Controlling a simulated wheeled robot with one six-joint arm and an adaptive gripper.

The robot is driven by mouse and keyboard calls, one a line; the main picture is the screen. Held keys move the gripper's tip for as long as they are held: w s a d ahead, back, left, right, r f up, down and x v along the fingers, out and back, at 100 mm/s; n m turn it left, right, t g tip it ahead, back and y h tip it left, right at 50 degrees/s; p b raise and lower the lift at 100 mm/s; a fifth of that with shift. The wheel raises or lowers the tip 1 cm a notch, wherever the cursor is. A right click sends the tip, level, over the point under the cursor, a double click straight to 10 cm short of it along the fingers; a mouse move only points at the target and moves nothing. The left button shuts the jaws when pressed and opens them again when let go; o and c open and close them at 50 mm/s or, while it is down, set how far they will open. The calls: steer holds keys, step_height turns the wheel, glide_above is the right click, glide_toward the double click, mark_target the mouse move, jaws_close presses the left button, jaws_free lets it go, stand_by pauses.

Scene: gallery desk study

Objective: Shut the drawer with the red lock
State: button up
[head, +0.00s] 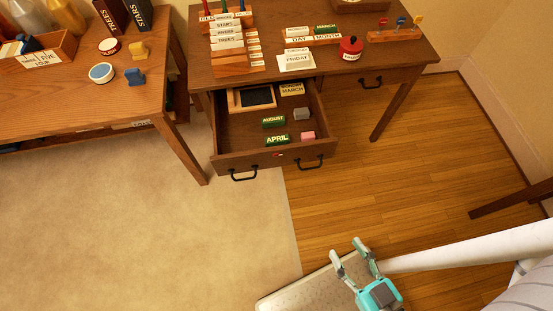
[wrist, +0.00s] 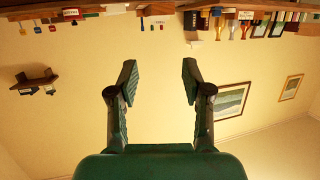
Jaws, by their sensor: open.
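The wooden drawer (head: 228,161) with the red lock (head: 279,155) is pulled well out of the desk (head: 385,53) in the head view. The small lock sits mid-front, between two dark handles (head: 243,176) and (head: 309,166). My gripper (head: 346,247) is open and empty, low in front of the desk and apart from the drawer. In the wrist view its two fingers (wrist: 158,75) are spread. The drawer cannot be made out there.
A second desk drawer with a dark handle (head: 370,82) is shut at the right. Signs, a red pot (head: 350,48) and small flags stand on the desk. Another table (head: 80,90) stands left. The floor before the drawer is clear.

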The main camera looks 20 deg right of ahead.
steer(key=shift+w+f+m, duration=0.25)
steer(key=shift+w+m, duration=0.05)
steer(key=c, duration=0.4)
steer(key=w+f+m+t, duration=0.1)
steer(key=w+f+m, duration=0.2)
steer(key=w+f+m+t, duration=0.1)
steer(key=w+f+m, duration=0.2)
steer(key=m, duration=0.1)
steer(key=w+d+f+m+t+h, duration=0.1)
steer(key=w+f+m, duration=0.2)
steer(key=w, duration=0.1)
steer(key=shift+w+f+m, duration=0.1)
steer(key=shift+m, duration=0.2)
jaws_close()
steer(key=m+h, duration=0.4)
steer(key=m, duration=0.6)
glide_toward(290, 150)
steer(key=shift+g, duration=0.3)
steer(key=x, duration=0.7)
steer(key=shift+w+r, duration=0.1)
steer(key=shift+r, duration=0.25)
